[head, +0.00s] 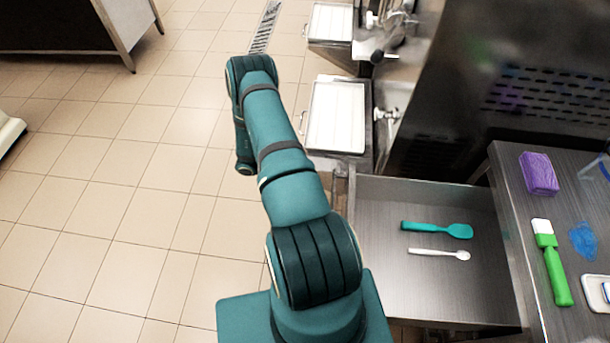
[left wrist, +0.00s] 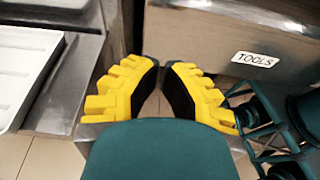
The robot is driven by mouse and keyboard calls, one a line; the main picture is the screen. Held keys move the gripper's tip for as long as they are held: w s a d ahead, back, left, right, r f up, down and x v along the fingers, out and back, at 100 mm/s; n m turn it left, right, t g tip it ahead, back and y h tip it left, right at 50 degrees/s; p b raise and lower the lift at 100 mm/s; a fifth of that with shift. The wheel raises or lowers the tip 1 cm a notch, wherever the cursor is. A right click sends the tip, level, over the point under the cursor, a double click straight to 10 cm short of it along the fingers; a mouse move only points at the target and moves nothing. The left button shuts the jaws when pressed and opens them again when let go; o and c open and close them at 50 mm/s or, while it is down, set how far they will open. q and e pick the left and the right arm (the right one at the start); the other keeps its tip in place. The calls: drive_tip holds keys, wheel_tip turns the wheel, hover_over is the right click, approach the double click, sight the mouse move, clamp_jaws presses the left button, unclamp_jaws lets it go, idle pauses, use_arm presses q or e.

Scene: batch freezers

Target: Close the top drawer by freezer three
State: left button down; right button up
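The open drawer (head: 385,285) is pulled out to the left from under the steel counter at right in the head view. A teal spatula (head: 455,230) and a white spoon (head: 440,253) lie in it. In the left wrist view the drawer front (left wrist: 195,45) carries a label reading TOOLS (left wrist: 258,58). My left gripper (left wrist: 162,66) has yellow fingers with black pads. Its tips nearly meet, with nothing between them, close to the front's left end; contact cannot be told. My arm hides this gripper in the head view. My right gripper is not in view.
A freezer (head: 500,80) stands behind the drawer. White trays (head: 336,117) sit on ledges beyond it. The counter (head: 510,165) holds a purple block (head: 539,173) and a green-handled brush (head: 553,262).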

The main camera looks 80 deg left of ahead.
use_arm(q)
drive_tip(key=r+x, duration=0.1)
drive_tip(key=x, duration=0.8)
drive_tip(key=shift+w, duration=0.2)
drive_tip(key=shift+d, duration=0.1)
drive_tip(key=w+d, duration=0.4)
drive_tip(key=w, duration=0.8)
drive_tip(key=w+d+b, duration=0.1)
drive_tip(key=w+d, duration=0.3)
drive_tip(key=w, duration=0.9)
drive_tip(key=w+d+b, duration=0.1)
drive_tip(key=w+d, duration=0.4)
drive_tip(key=w, duration=0.7)
drive_tip(key=shift+w, duration=0.2)
drive_tip(key=shift+w+d, duration=0.1)
drive_tip(key=shift+w, duration=0.15)
drive_tip(key=shift+r, duration=0.1)
